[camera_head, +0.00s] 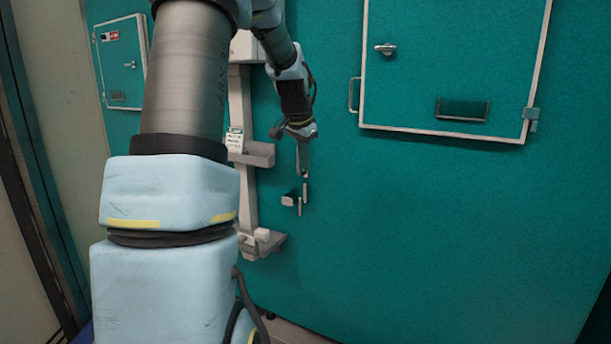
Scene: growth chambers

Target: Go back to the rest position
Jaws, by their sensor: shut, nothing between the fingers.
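My gripper (301,188) hangs down from my bent arm in front of the teal chamber wall, left of the picture's middle. Its narrow fingers are together and hold nothing. A small pale fitting (289,200) shows just left of the fingertips; I cannot tell whether they touch it. My arm fills much of the left side and hides part of the wall.
A teal door with a pale frame (455,132) and a handle (386,49) is at upper right. A grey wall column with ledges (262,245) stands left of the gripper. A small panel (121,70) is at far left. The lower right wall is bare.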

